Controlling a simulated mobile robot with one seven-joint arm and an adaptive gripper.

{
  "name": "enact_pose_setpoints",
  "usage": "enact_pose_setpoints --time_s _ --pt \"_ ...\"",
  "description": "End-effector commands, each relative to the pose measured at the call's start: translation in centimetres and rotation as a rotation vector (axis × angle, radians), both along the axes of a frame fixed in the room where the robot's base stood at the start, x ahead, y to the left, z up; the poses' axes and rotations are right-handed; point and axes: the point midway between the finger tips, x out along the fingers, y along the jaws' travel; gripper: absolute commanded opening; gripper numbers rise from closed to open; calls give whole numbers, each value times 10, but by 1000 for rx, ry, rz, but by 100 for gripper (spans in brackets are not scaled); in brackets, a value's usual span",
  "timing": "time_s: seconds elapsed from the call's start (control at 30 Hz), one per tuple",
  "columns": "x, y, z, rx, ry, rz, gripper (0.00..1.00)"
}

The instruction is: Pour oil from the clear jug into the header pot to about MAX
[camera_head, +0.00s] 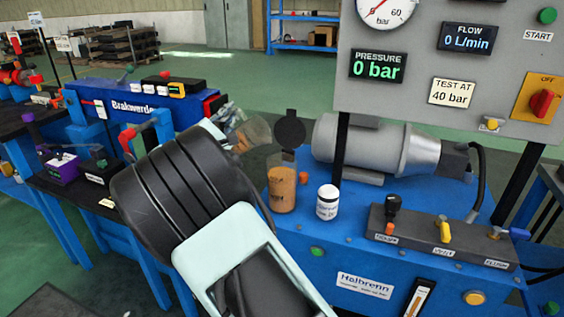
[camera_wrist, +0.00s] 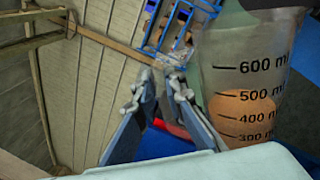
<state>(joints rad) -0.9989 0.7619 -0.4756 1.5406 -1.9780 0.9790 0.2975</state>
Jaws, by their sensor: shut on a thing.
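The clear jug (camera_head: 254,132) is tilted in the head view, its mouth side toward the header pot. In the wrist view the jug (camera_wrist: 246,75) shows ml marks and orange oil (camera_wrist: 245,110) near the 500 mark. My gripper (camera_head: 228,118) is shut on the jug; my arm hides much of the grip. In the wrist view its fingers (camera_wrist: 160,88) are beside the jug. The header pot (camera_head: 283,188) stands upright on the blue bench with orange-brown oil inside. Its dark round lid (camera_head: 289,129) is raised. Its level marks are too small to read. No stream is visible.
A white jar (camera_head: 327,203) stands just right of the pot. A grey motor (camera_head: 375,150) lies behind it. A valve block (camera_head: 440,240) with levers is at the right, below the gauge panel (camera_head: 460,70). My arm covers the bench's left part.

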Motion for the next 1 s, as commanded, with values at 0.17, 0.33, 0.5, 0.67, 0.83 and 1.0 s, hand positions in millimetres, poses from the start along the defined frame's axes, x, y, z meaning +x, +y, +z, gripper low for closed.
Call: enact_pose_setpoints --time_s 0.17,0.33,0.5,0.67,0.83,1.0 --pt "0 -1 3 11 -7 -1 0" --pt "0 -2 5 21 -11 -1 0" --pt "-1 -3 6 31 -14 -1 0" --pt "-1 -3 7 40 -19 0 0" --pt "-1 -4 8 50 -22 0 0" --pt "-2 -5 9 61 -26 0 0"
